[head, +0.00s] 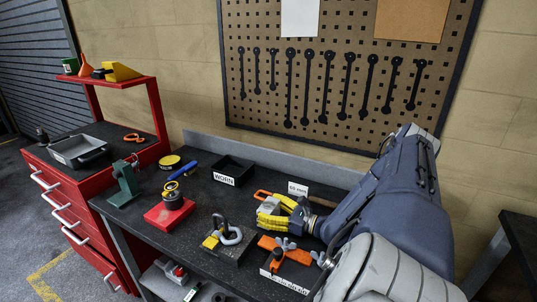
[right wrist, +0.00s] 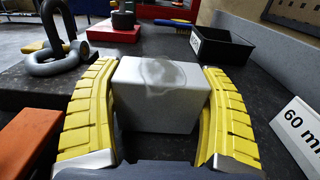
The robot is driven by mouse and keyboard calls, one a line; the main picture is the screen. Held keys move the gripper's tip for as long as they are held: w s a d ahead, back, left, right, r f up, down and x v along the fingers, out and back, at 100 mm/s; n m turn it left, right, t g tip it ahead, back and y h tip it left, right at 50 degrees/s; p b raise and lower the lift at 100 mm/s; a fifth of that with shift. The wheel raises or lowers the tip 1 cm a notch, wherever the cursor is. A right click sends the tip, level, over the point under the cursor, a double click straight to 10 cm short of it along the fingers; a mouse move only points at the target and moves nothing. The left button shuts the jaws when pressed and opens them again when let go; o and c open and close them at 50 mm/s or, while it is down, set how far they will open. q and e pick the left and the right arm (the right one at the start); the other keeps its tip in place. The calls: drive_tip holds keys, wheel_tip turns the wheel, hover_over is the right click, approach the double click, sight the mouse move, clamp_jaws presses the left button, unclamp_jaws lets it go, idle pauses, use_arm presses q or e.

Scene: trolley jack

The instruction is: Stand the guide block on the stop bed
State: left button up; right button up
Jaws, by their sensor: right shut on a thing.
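The grey block, which looks like the guide block (right wrist: 160,95), is between the two yellow fingers of my right gripper (right wrist: 160,110). The fingers are shut on its two sides. In the head view, my right gripper (head: 272,210) reaches in from the right, low over the dark bench, with the block mostly hidden by its fingers. I cannot tell whether the block touches the bench. An orange part with wing nuts (head: 290,248) lies in front of the gripper; I cannot tell whether it belongs to the stop bed. My left gripper is not in view.
A dark plate with a shackle (head: 230,238) and a red plate with a round part (head: 168,214) are left of the gripper. A black WORN tray (head: 232,168) stands behind. A 60 mm sign (right wrist: 300,132) is close on the right. Bare bench shows around the WORN tray.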

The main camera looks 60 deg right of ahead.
drive_tip(key=o, duration=1.5)
drive_tip(key=shift+f, duration=0.15)
drive_tip(key=shift+r, duration=0.2)
drive_tip(key=s, duration=0.7)
drive_tip(key=s+d, duration=0.1)
drive_tip(key=s, duration=0.3)
drive_tip(key=shift+d+f, duration=0.1)
drive_tip(key=shift+s, duration=0.25)
drive_tip(key=shift+c, duration=0.3)
drive_tip(key=shift+s, duration=0.25)
drive_tip(key=c, duration=0.6)
